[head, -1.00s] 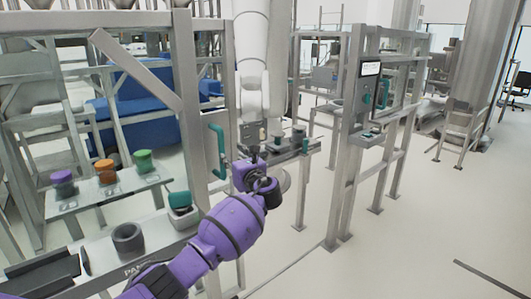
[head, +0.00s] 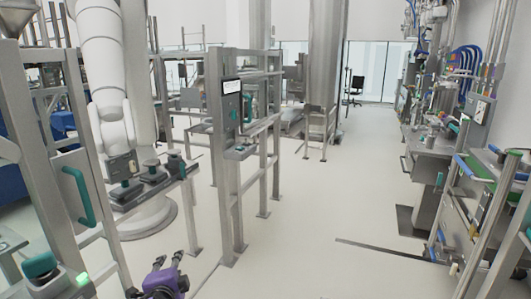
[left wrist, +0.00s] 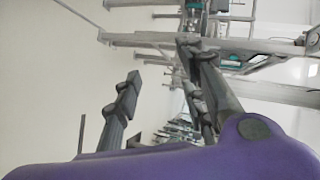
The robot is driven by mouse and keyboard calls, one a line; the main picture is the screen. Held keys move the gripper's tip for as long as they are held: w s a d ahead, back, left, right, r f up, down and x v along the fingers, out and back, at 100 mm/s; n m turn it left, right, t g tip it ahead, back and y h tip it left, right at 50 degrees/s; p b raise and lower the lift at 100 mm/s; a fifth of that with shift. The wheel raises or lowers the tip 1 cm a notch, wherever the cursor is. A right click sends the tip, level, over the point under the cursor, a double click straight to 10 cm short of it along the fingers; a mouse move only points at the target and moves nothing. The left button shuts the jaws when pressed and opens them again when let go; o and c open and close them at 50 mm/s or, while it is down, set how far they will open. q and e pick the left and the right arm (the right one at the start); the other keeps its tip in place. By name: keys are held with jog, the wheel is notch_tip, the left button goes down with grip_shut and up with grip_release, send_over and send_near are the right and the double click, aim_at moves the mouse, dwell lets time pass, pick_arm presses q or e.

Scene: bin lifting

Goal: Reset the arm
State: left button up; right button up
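My left gripper (head: 168,260) shows at the bottom edge of the head view, left of centre, as a small purple piece with dark fingers pointing up. In the left wrist view its two dark grey fingers (left wrist: 160,62) stand apart with nothing between them, so it is open and empty. The purple housing fills the bottom of that view. Most of my left arm is out of the head view. My right gripper is in neither view.
A metal frame with a control panel (head: 232,110) stands ahead. A white robot arm (head: 108,90) and teal-handled guard (head: 78,196) are at left. A teal-topped device (head: 42,266) is at lower left. Machinery (head: 440,130) lines the right. The middle floor (head: 320,215) is clear.

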pick_arm(q)
jog(key=s+d+f+n+g+h, duration=0.1)
jog(key=s+d+f+n, duration=0.25)
jog(key=s, duration=0.35)
jog(key=s+d+f+n+h+p, duration=0.1)
jog(key=s+d+f+n+h, duration=0.1)
jog(key=s+f, duration=0.35)
jog(key=s+d+f+n+g+h, duration=0.1)
jog(key=s+d+f+n, duration=0.2)
jog(key=s, duration=0.6)
jog(key=s+f+n+g+p, duration=0.1)
jog(key=s+f+n, duration=0.1)
jog(key=s, duration=1.1)
jog(key=s+f+n+g, duration=0.2)
jog(key=s+f, duration=0.3)
jog(key=s, duration=0.9)
jog(key=shift+a+f+n+y+p, duration=0.25)
jog(key=shift+n+y+p, duration=0.1)
jog(key=shift+y+p, duration=0.05)
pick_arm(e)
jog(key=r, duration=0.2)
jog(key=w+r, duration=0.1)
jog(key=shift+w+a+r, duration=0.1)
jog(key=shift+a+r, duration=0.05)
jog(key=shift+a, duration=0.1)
